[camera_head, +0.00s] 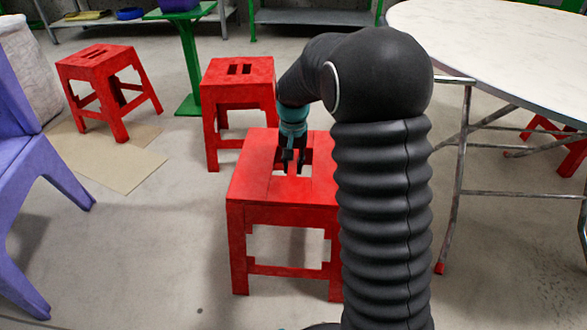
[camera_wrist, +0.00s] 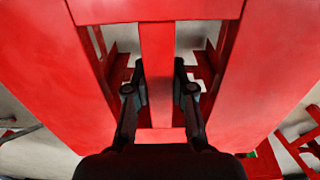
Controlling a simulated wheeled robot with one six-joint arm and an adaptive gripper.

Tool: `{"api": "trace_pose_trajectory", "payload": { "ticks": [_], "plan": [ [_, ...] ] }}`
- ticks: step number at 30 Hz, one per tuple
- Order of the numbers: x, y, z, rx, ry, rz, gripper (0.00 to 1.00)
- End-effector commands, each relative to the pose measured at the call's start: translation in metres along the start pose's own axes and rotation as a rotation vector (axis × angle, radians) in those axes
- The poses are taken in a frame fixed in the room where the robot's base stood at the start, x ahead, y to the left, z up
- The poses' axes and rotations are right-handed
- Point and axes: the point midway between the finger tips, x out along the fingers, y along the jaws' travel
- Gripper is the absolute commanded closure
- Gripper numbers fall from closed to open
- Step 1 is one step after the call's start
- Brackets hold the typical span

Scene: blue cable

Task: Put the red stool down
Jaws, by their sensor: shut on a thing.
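A red stool (camera_head: 255,187) stands upright in front of me, in the middle of the head view. My gripper (camera_head: 291,168) reaches down into the slots of its seat and is shut on the bar between them. In the wrist view the two fingers of my gripper (camera_wrist: 159,80) lie on either side of the red bar (camera_wrist: 157,45), with the seat (camera_wrist: 50,75) on both sides. My arm hides the stool's right part. I cannot tell whether its feet touch the floor.
Another red stool (camera_head: 238,73) stands close behind, and one more (camera_head: 99,63) stands on cardboard (camera_head: 125,175) at the left. A purple chair (camera_head: 28,165) is at the left edge. A white round table (camera_head: 505,45) is at the right. Floor between chair and held stool is clear.

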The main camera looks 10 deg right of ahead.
Motion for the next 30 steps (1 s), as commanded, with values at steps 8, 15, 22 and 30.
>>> {"api": "trace_pose_trajectory", "payload": {
  "ticks": [8, 15, 22, 30],
  "plan": [
    [0.0094, -0.0003, -0.0006, 0.000, 0.004, -0.001, 1.00],
    [0.0135, 0.0000, 0.0001, 0.000, 0.000, 0.000, 0.72],
    [0.0132, 0.0002, 0.0001, 0.000, 0.000, 0.000, 0.52],
    [0.0055, -0.0001, -0.0004, 0.000, 0.002, -0.001, 0.52]
  ]
}}
